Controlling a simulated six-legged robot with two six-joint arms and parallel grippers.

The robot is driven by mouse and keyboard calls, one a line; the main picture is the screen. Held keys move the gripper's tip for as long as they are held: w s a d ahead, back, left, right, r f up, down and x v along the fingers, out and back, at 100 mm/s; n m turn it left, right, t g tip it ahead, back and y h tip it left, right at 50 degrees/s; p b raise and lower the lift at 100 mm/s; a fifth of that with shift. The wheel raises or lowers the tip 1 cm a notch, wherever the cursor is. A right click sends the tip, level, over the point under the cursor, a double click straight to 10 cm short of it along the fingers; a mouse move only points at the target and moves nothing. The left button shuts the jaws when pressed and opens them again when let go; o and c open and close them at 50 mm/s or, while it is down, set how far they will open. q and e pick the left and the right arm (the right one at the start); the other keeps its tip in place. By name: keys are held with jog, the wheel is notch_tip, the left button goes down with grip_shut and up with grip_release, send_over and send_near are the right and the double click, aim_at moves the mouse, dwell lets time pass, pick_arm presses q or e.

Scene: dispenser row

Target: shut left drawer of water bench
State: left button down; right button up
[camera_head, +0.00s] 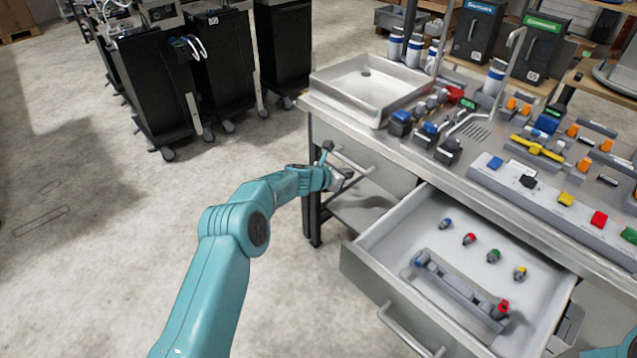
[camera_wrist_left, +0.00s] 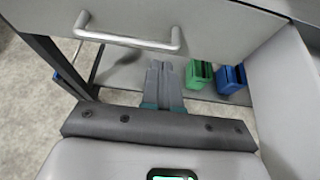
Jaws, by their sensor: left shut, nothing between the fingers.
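The water bench (camera_head: 420,130) has a left drawer (camera_head: 385,168) with a grey front and a bar handle (camera_head: 352,160). The drawer front looks flush or nearly flush under the bench top; a small gap cannot be ruled out. My left gripper (camera_head: 345,178) is in front of it, close to the handle and partly overlapping it in the head view. In the left wrist view the drawer front (camera_wrist_left: 210,20) and handle (camera_wrist_left: 125,36) are at the top. The shut, empty fingers (camera_wrist_left: 160,72) show just below the handle. My right gripper is not in view.
The right drawer (camera_head: 395,255) stands open beside my left gripper, holding small coloured parts and a grey rack. Its side wall (camera_wrist_left: 285,85) is close on the right. Green (camera_wrist_left: 199,76) and blue (camera_wrist_left: 231,79) bins sit on the lower shelf.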

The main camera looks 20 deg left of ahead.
pick_arm(q)
jog(key=b+v, duration=0.3)
jog(key=v, duration=0.6)
jog(key=shift+s+a, duration=0.25)
jog(key=shift+s, duration=0.1)
